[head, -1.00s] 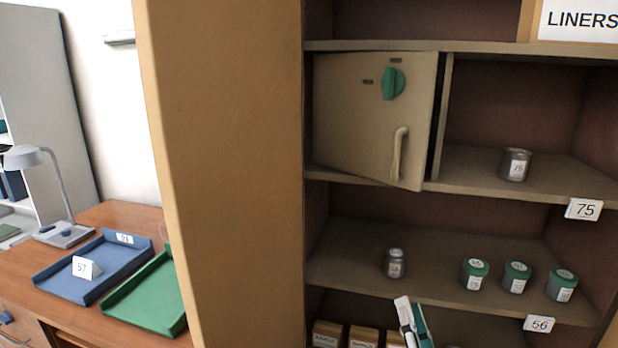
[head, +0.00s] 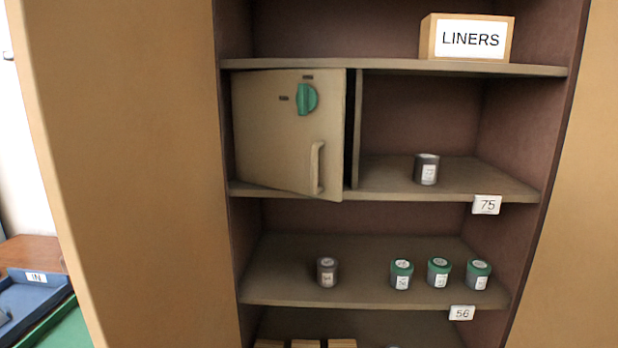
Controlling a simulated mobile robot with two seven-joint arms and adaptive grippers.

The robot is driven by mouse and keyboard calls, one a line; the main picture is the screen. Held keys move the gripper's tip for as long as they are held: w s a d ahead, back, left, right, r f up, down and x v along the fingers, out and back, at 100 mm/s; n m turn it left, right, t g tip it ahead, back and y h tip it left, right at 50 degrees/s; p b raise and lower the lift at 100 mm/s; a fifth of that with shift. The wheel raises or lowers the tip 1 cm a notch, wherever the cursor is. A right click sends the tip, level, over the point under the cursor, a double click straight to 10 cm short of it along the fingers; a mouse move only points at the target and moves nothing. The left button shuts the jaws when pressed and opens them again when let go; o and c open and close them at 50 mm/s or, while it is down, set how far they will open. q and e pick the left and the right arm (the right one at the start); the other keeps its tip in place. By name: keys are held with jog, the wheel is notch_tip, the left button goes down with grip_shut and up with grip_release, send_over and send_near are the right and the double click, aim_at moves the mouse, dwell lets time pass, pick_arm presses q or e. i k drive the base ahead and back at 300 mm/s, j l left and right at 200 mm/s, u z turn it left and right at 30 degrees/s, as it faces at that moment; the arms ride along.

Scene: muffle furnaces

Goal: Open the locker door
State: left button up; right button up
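The locker door (head: 285,145) is a small beige door on the upper left shelf of a tall cabinet. It has a green knob (head: 307,99) near its top, turned upright, and a beige vertical handle (head: 317,168) at lower right. The door stands slightly ajar: its right edge juts out past the shelf front, and a dark gap shows beside the divider (head: 356,130). The inside of the locker is hidden. Neither of my grippers is in view, and nothing touches the door.
The tall cabinet's open left door (head: 125,150) stands left of the shelves. A grey jar (head: 426,169) is right of the locker. Several jars, most green-lidded (head: 401,274), stand on the shelf below. A LINERS box (head: 467,38) sits above. Blue (head: 30,294) and green trays lie at lower left.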

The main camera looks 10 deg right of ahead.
aim_at(277, 148)
jog(key=k+l+z, duration=0.1)
jog(key=l+z, duration=0.8)
jog(key=l, duration=0.15)
